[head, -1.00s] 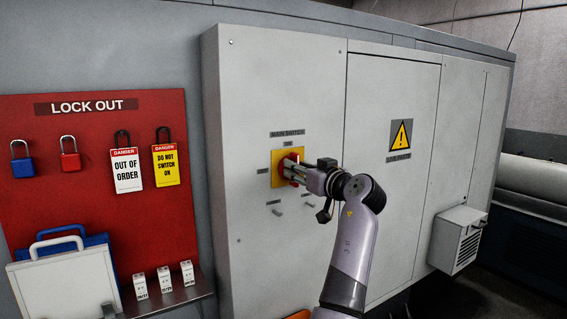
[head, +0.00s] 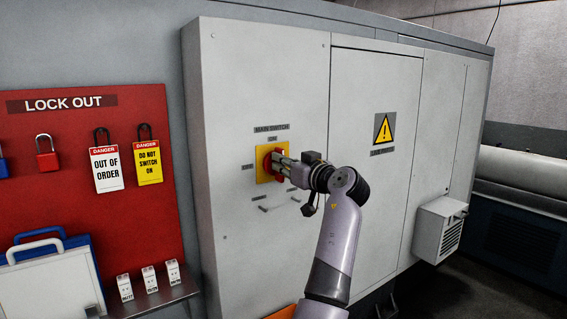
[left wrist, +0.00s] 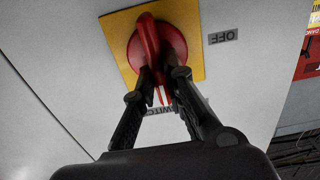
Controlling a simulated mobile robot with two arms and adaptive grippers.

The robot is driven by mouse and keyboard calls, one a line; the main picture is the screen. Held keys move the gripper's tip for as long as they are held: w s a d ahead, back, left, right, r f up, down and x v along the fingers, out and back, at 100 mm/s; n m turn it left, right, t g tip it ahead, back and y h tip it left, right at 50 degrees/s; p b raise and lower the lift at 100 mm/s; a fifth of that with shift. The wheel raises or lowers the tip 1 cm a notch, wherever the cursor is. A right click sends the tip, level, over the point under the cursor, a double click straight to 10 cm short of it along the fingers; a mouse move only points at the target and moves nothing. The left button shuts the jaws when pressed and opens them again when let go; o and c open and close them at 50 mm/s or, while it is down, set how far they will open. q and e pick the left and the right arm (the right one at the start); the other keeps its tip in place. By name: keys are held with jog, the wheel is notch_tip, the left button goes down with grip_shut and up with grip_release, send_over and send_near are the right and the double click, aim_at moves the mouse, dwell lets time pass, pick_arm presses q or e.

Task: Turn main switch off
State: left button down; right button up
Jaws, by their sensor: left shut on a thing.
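The main switch is a red rotary knob (left wrist: 174,43) with a raised handle bar on a yellow square plate (head: 262,174), mounted on the grey cabinet door. My left gripper (head: 283,164) is at the switch. In the left wrist view its two black fingers (left wrist: 158,84) are shut on the near end of the red handle (left wrist: 147,38). The handle runs nearly vertical in that view, tilted slightly. An OFF label (left wrist: 223,36) shows upside down beside the plate. The fingers partly cover the MAIN SWITCH label there. My right gripper is in neither view.
Two small levers (head: 264,209) sit below the switch, close to my wrist. A red lock-out board (head: 75,190) with padlocks and danger tags hangs at left, above a small shelf (head: 160,297). A vented box (head: 440,228) juts from the cabinet at right.

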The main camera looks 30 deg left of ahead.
pick_arm(q)
jog(key=shift+s+a+f+n+b, duration=0.1)
jog(key=shift+s+f+n+b, duration=0.15)
jog(key=shift+n+b, duration=2.4)
jog(key=shift+s+a+f+n+b, duration=0.1)
jog(key=shift+s+f+n+b, duration=0.1)
jog(key=shift+n+b, duration=2.35)
jog(key=shift+s+a+f+n+b, duration=0.2)
jog(key=shift+n+b, duration=1.45)
jog(key=shift+n, duration=1.95)
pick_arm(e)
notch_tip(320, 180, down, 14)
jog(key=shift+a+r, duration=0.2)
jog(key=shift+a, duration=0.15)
pick_arm(q)
jog(key=shift+d+f+n, duration=0.1)
jog(key=shift+d+n, duration=0.05)
jog(key=shift+n, duration=0.15)
jog(key=c, duration=1.7)
grip_release()
jog(key=shift+o, duration=0.2)
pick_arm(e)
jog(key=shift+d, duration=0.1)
